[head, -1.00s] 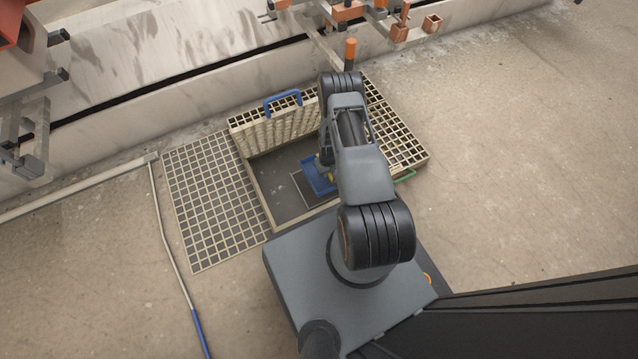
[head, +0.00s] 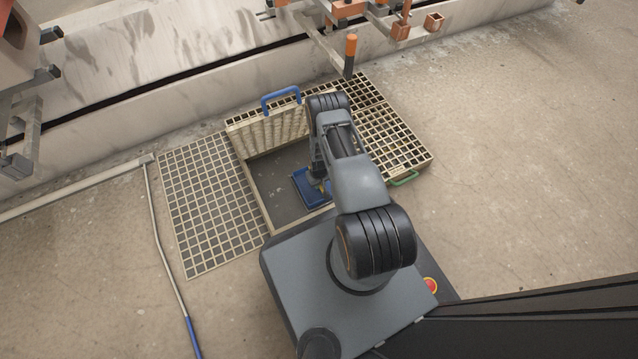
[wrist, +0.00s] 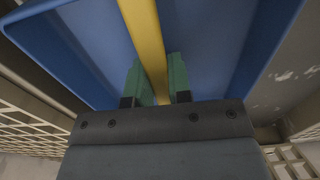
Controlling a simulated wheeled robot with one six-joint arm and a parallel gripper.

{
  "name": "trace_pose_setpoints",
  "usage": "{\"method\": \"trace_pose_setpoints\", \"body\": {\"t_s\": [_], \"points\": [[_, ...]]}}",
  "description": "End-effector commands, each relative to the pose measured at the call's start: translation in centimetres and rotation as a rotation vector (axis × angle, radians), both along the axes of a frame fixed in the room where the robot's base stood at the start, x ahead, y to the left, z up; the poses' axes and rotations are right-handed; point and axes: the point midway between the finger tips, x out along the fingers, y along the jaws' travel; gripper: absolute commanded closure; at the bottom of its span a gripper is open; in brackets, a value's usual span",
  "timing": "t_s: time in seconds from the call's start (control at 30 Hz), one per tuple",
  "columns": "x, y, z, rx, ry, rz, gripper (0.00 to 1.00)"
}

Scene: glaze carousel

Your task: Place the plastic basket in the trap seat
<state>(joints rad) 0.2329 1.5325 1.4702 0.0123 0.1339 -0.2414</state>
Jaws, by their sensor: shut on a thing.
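The blue plastic basket (head: 305,192) is in the open pit, partly hidden by my arm in the head view. In the wrist view, the basket (wrist: 85,45) fills the upper part, with a yellow handle bar (wrist: 147,35) across it. My gripper (wrist: 156,75) is shut on that yellow bar with its green fingers. The trap seat is not clearly visible; the basket and my arm cover that part of the pit floor (head: 272,180). I cannot tell whether the basket touches the floor or hangs just above it.
A raised grate lid (head: 255,137) with a blue handle (head: 281,97) stands at the pit's back edge. Flat grating lies left (head: 205,205) and right (head: 400,150) of the pit. An orange-tipped post (head: 350,55) stands behind.

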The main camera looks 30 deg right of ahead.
Motion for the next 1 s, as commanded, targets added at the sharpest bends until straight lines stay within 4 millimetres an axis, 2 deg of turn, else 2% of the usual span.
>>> {"method": "trace_pose_setpoints", "body": {"t_s": [0.2,0.23,0.47,0.77,0.87,1.0], "points": [[0.0,0.0,-0.3,0.0,0.0,0.0,1.0],[0.0,0.0,-0.3,0.0,0.0,0.0,0.78],[0.0,0.0,-0.2,0.0,0.0,0.0,0.56],[0.0,0.0,0.1,0.0,0.0,0.0,0.56],[0.1,0.0,1.4,0.0,-0.002,0.0,0.56],[0.1,0.0,4.1,0.0,-0.002,0.0,0.56]]}}
